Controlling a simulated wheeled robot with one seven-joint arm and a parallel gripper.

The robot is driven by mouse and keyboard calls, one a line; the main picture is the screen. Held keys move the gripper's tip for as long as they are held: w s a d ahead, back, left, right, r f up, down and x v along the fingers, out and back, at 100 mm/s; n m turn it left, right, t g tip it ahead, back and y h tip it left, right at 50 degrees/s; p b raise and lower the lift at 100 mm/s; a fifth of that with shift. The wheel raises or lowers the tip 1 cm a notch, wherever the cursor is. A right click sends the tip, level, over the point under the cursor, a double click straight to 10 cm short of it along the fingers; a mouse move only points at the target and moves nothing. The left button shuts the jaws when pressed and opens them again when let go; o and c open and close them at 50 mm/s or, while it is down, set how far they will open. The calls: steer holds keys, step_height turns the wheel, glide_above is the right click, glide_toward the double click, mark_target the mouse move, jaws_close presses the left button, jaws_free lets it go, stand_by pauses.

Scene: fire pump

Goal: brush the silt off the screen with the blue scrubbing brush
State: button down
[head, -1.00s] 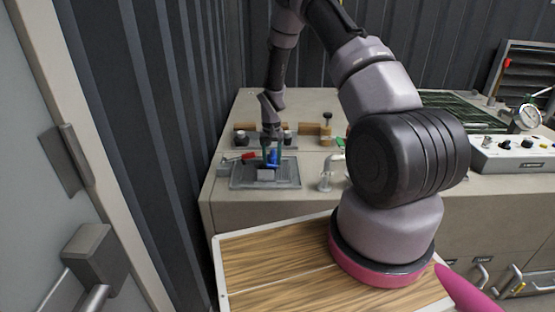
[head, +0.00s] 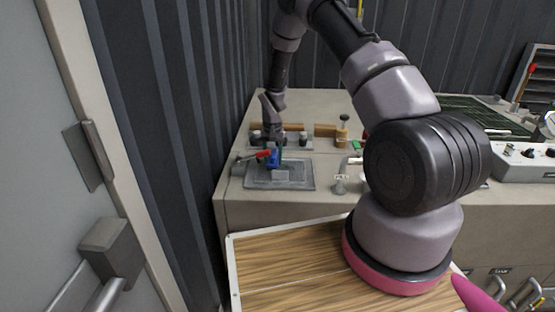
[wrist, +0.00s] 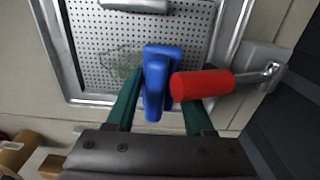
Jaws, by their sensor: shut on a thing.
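My gripper (wrist: 160,92) has green fingers shut on the blue scrubbing brush (wrist: 155,85). In the head view the brush (head: 273,158) is over the left part of the screen's tray (head: 305,180). The screen (wrist: 85,40) is a perforated light plate in a metal frame. A faint greenish-grey silt patch (wrist: 120,68) lies on it, just left of the brush and partly hidden by it. Whether the bristles touch the screen cannot be told.
A red-handled lever (wrist: 205,84) at the screen's edge is very close to the brush and right finger. A grey block (wrist: 135,4) is at the screen's other side. A small tap (head: 340,183) stands right of the tray. A corrugated wall (head: 170,120) is at left.

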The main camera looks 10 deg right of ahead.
steer(key=a, duration=0.3)
steer(key=shift+s+a+f, duration=0.1)
steer(key=shift+s, duration=0.15)
steer(key=shift+s+d, duration=0.2)
steer(key=shift+d, duration=0.75)
steer(key=shift+s+d, duration=0.2)
steer(key=shift+d, duration=0.7)
steer(key=shift+s+d, duration=0.2)
steer(key=shift+d, duration=0.75)
steer(key=shift+s+d+r, duration=0.15)
steer(key=shift+s+d, duration=0.05)
steer(key=shift+d, duration=0.3)
steer(key=shift+s+d+r, duration=0.15)
steer(key=shift+d, duration=0.35)
steer(key=shift+s+d, duration=0.2)
steer(key=shift+d, duration=0.75)
steer(key=shift+s+d, duration=0.15)
steer(key=shift+d, duration=0.8)
steer(key=shift+r, duration=2.95)
steer(key=shift+r, duration=0.1)
